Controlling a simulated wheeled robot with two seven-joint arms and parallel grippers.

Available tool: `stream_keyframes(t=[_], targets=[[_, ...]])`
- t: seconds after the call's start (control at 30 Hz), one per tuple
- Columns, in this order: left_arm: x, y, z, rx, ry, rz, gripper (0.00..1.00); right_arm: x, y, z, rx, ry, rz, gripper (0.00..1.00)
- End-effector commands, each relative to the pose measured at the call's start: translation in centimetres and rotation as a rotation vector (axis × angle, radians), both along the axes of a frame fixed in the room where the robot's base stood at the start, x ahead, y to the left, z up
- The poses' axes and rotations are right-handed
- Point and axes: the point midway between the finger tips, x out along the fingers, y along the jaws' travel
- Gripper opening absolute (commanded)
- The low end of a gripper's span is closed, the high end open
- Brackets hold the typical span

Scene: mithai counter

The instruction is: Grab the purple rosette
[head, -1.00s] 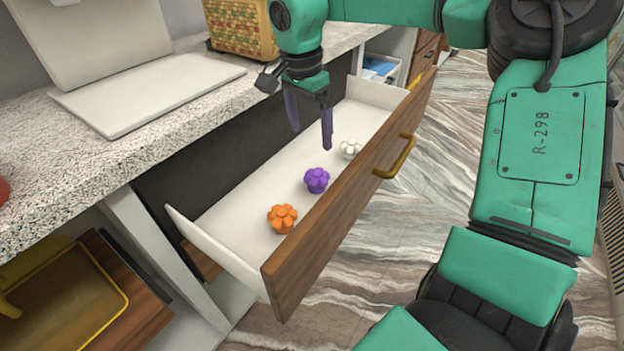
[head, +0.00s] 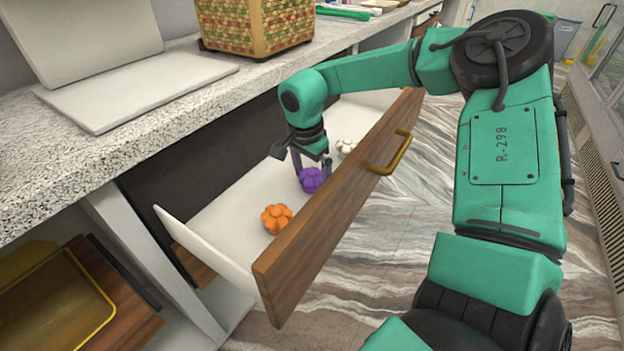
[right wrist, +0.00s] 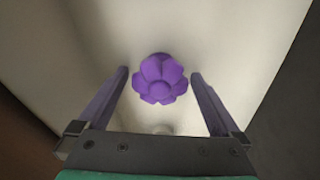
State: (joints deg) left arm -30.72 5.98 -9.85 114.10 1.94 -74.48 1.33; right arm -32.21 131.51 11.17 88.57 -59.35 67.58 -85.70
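The purple rosette (head: 311,180) lies on the white floor of the open drawer, between an orange rosette (head: 276,218) and a white rosette (head: 346,146). My right gripper (head: 312,172) is down inside the drawer, right at the purple rosette. In the right wrist view, the purple rosette (right wrist: 160,79) sits between the two open fingers (right wrist: 159,76), near their tips, with a gap on each side. The fingers are partly hidden in the head view. My left gripper is in neither view.
The drawer's wooden front (head: 335,205) with a brass handle (head: 392,153) stands beside my right arm. A granite counter (head: 170,115) runs along the left, holding a patterned box (head: 255,28) and a white laptop-like slab (head: 135,95). A lower drawer (head: 70,300) is open at bottom left.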

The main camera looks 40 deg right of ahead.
Motion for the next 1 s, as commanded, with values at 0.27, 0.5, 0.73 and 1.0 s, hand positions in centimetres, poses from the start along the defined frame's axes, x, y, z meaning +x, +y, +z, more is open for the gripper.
stream_keyframes(t=[0.27, 0.5, 0.73, 1.0], targets=[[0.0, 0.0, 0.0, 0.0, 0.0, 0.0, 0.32, 0.0, 0.0, 0.0, 0.0, 0.0, 0.0, 0.12], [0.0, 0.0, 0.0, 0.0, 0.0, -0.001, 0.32, 0.0, 0.0, 0.3, 0.0, -0.001, 0.0, 0.12], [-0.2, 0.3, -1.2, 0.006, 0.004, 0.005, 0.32, 0.1, 0.0, 3.4, 0.001, -0.003, 0.0, 0.12], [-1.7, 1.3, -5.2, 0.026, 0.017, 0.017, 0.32, 0.1, 0.0, 13.4, -0.001, -0.005, 0.0, 0.12]])
